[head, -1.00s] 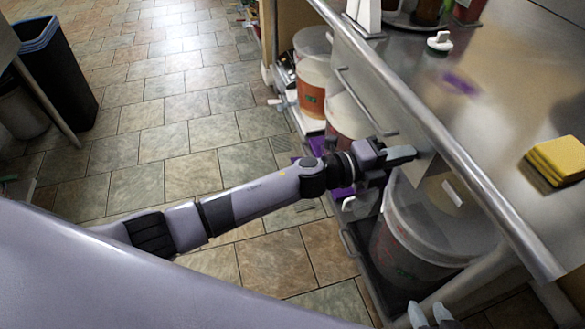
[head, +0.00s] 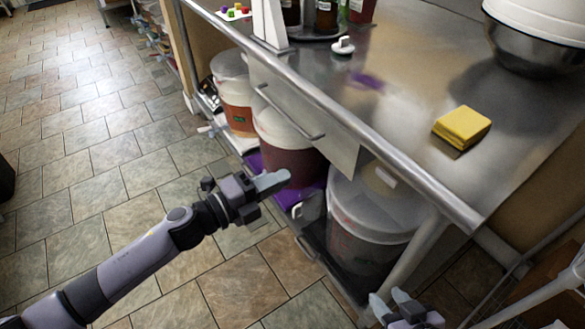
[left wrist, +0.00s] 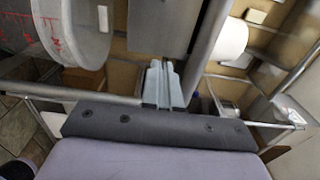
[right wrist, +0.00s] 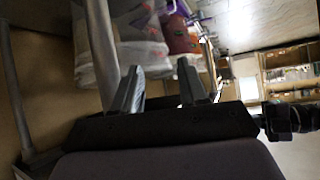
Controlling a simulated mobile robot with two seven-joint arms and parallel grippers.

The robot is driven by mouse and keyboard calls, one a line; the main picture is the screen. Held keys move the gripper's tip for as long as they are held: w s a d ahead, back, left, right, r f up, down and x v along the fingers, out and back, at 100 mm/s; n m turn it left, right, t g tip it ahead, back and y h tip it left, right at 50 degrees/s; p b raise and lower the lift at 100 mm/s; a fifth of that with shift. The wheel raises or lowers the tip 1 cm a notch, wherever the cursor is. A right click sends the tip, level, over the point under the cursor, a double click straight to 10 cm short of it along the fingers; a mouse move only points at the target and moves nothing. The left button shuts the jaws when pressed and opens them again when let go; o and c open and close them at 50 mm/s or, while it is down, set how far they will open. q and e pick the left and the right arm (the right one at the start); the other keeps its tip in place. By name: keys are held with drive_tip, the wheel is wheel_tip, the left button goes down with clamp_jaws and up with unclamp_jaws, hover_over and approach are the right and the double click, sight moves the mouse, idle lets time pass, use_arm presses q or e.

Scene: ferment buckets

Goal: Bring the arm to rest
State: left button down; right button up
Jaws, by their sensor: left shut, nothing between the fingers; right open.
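My left gripper (head: 272,183) is at the end of the arm stretched over the tiled floor, in front of the metal bench. Its fingers are shut with nothing between them, and they lie side by side in the left wrist view (left wrist: 163,84). My right gripper (head: 398,308) shows at the bottom of the head view, near a bench leg. Its two fingers stand apart and empty in the right wrist view (right wrist: 160,92). Most of the right arm is hidden in the head view.
Under the bench (head: 410,165) stand a large clear bucket (head: 375,215), a reddish bucket (head: 285,150) and a white-lidded bucket (head: 235,95). A drawer front (head: 300,115) with a bar handle hangs above them. The floor at left is open.

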use_arm(q)
drive_tip(key=s+a+f+n+y+p, duration=0.2)
drive_tip(key=s+a+n+y+p, duration=0.3)
drive_tip(key=n, duration=0.8)
drive_tip(key=s+a+f+n+y+p, duration=0.3)
drive_tip(key=s+a+n+y+p, duration=0.3)
drive_tip(key=s+a+n, duration=0.6)
drive_tip(key=s+n+y, duration=0.1)
drive_tip(key=s, duration=0.1)
drive_tip(key=shift+s+f+n+y, duration=0.2)
drive_tip(key=shift+s+n+y, duration=0.15)
drive_tip(key=shift+n+y, duration=0.05)
